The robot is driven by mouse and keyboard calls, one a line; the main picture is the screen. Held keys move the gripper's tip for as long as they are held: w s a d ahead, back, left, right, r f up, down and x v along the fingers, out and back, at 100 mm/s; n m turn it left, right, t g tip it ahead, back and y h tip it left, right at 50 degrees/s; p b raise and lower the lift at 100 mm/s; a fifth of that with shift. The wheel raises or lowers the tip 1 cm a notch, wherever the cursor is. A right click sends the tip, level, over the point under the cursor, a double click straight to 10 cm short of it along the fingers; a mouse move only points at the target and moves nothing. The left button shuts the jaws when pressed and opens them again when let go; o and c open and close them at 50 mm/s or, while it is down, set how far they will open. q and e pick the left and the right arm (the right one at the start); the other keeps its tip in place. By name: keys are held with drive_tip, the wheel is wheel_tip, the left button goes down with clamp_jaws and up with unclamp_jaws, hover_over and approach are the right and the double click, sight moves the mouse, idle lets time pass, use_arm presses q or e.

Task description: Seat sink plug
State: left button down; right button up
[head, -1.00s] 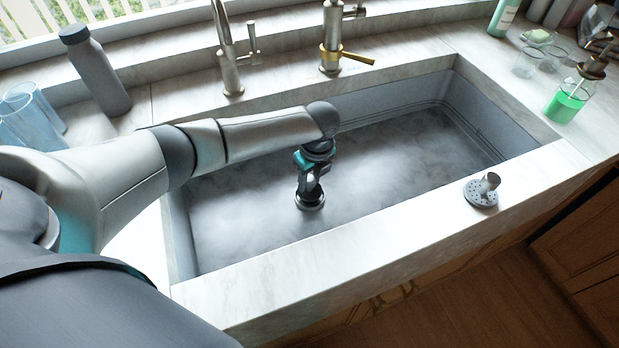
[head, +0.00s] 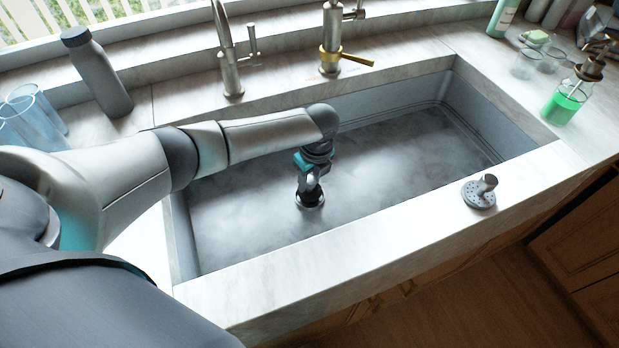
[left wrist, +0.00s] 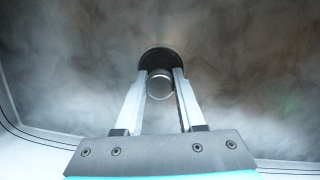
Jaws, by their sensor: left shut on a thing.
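My left gripper (head: 310,187) reaches down into the sink, just over the drain (head: 309,203). In the left wrist view, its two fingers (left wrist: 160,76) are shut on a short grey metal cylinder (left wrist: 160,86), which looks like the plug's knob. A dark round area (left wrist: 153,58) shows behind the fingertips, at the drain. The fingers hide much of it, and I cannot tell how deep the plug sits. The sink (head: 400,150) is a wide grey basin with an otherwise bare floor. My right gripper is not in view.
A perforated metal strainer with a knob (head: 479,192) lies on the front rim at right. Two taps (head: 232,75) (head: 331,50) stand behind the sink. A grey bottle (head: 98,75) and blue glasses (head: 35,112) stand at left, a green soap dispenser (head: 566,100) at right.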

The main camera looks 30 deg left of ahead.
sight(315, 196)
use_arm(q)
drive_tip(key=shift+f+b, duration=0.8)
drive_tip(key=shift+f, duration=0.35)
drive_tip(key=shift+c, duration=2.2)
unclamp_jaws()
wheel_tip(315, 196, up, 15)
drive_tip(key=s+d+p, duration=0.1)
drive_tip(key=d+p, duration=0.1)
drive_tip(key=p, duration=0.2)
drive_tip(key=shift+p, duration=0.3)
drive_tip(key=shift+r, duration=0.1)
